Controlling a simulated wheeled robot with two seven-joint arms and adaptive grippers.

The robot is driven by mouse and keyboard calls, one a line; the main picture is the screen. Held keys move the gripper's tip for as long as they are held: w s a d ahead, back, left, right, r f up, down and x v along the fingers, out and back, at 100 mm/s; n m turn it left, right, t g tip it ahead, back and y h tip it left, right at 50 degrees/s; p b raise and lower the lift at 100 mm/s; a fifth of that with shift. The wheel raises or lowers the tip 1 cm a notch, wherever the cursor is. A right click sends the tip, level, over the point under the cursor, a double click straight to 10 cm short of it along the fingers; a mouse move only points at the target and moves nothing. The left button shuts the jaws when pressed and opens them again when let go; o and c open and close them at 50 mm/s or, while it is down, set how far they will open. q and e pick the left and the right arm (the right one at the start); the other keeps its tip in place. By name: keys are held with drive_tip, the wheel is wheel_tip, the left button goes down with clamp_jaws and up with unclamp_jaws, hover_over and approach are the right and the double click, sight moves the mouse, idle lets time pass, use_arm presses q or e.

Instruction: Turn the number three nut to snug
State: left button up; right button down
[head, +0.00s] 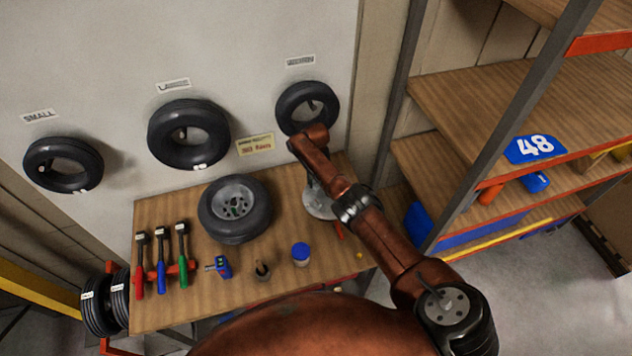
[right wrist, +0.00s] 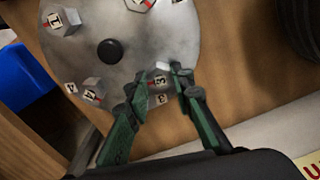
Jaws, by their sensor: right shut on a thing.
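A round grey metal hub plate (right wrist: 110,62) fills the upper left of the right wrist view, with a dark round centre. Numbered nuts sit around its rim: nut one (right wrist: 62,21), nut four (right wrist: 91,91) and nut three (right wrist: 160,78). Another nut (right wrist: 140,4) is cut by the top edge. My right gripper (right wrist: 158,90) has its green fingers on both sides of nut three, shut on it at the plate. In the head view the hub plate (head: 317,203) lies on the bench, partly behind my right arm. My left gripper is not in view.
The wooden bench (head: 190,300) holds a tyre on a wheel (head: 236,208), several coloured-handled tools (head: 161,265), a blue-lidded jar (head: 300,254) and a small cup (head: 262,270). Tyres (head: 188,134) hang on the wall. A shelf rack (head: 480,110) stands at right.

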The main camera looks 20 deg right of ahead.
sight(316, 183)
drive_tip(key=shift+w+r+m, duration=0.1)
drive_tip(key=shift+m, duration=0.2)
drive_tip(key=c, duration=1.7)
unclamp_jaws()
wheel_tip(316, 183, up, 12)
drive_tip(key=shift+f, duration=0.1)
